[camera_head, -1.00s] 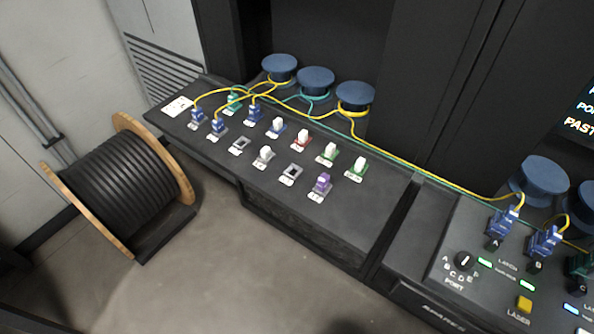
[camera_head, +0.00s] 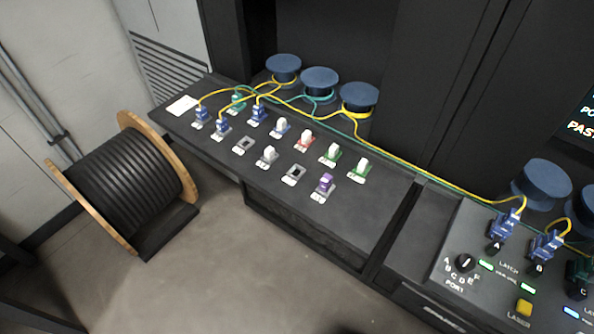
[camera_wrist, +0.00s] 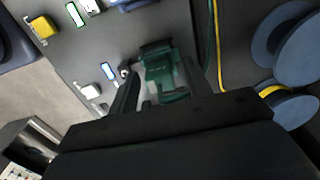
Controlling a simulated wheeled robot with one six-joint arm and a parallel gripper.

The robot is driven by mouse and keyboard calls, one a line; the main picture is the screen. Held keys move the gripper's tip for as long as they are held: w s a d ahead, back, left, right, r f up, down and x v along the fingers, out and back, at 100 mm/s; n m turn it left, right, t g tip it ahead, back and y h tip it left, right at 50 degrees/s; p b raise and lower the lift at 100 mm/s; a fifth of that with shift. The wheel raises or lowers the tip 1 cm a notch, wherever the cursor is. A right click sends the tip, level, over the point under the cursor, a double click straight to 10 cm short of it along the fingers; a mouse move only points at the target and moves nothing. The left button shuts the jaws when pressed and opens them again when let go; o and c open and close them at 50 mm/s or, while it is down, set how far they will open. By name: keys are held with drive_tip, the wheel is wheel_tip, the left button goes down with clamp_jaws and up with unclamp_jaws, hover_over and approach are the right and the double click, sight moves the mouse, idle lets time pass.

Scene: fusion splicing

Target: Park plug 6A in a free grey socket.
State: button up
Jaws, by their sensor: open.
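In the wrist view my gripper (camera_wrist: 160,72) is open, with a dark green plug (camera_wrist: 160,68) between its fingers. I cannot tell whether the fingers touch it. A green plug also shows in the head view at the right edge (camera_head: 580,275), by port C of the console. The label 6A is not readable on any plug. Two grey sockets in the front row look empty: one nearer the left (camera_head: 244,145) and one nearer the right (camera_head: 294,174). Between them a grey socket holds a white piece (camera_head: 268,156); a purple plug (camera_head: 325,185) stands at the right end.
Blue plugs (camera_head: 502,226) with yellow cables stand in the console (camera_head: 450,290). Blue round spools (camera_head: 319,80) stand behind the panel (camera_head: 370,205). Yellow and green cables run along its back edge. A large cable drum (camera_head: 120,190) stands on the floor at left.

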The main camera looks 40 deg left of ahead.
drive_tip(key=shift+c, duration=0.2)
clamp_jaws()
drive_tip(key=shift+r, duration=0.1)
drive_tip(key=shift+r+p, duration=2.85)
drive_tip(key=shift+r, duration=0.1)
